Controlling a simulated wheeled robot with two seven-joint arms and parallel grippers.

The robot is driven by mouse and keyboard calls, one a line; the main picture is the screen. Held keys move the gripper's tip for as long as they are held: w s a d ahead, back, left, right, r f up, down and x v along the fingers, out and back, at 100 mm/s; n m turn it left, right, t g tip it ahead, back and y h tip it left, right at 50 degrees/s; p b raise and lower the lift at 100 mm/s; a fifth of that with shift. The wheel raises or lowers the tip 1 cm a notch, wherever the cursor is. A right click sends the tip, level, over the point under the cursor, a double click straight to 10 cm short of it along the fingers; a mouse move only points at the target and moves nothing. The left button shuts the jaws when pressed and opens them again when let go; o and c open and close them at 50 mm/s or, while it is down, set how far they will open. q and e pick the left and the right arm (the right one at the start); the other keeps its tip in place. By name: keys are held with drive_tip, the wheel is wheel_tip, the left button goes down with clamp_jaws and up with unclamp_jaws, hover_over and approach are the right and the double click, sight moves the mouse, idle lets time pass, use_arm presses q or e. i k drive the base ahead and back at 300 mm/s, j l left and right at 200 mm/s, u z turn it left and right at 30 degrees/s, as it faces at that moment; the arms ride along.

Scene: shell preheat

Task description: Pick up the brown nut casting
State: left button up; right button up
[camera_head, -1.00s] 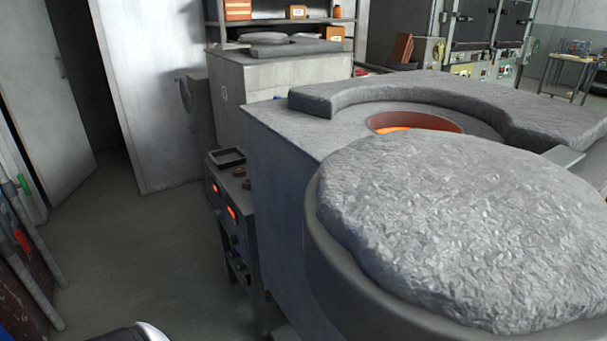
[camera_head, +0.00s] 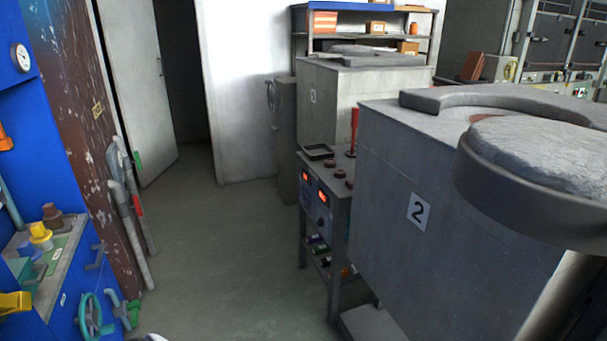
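Several small dark brown round pieces (camera_head: 337,171) lie on top of the control cabinet (camera_head: 328,199) in the middle of the view, to the right of a small black tray (camera_head: 318,152). They may be nut castings, but they are too small to make out. A brown stepped piece (camera_head: 52,214) stands on the grey ledge of the blue unit at the left, beside a yellow one (camera_head: 41,235). I cannot tell which of these is the brown nut casting. Neither gripper shows clearly; only a small pale edge shows at the bottom.
A big grey furnace marked 2 (camera_head: 430,235) fills the right, with a round grey lid (camera_head: 545,155) overhanging at the near side. A blue unit (camera_head: 80,320) with valves and leaning pipes (camera_head: 130,215) borders the left. The floor (camera_head: 220,250) between is clear.

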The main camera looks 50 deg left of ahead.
sight(339, 173)
drive_tip(key=u, duration=1.3)
drive_tip(key=z, duration=0.15)
drive_tip(key=i+j+z, duration=0.25)
drive_tip(key=z, duration=0.15)
drive_tip(key=i+j+z, duration=0.25)
drive_tip(key=z, duration=0.2)
drive_tip(key=j, duration=0.1)
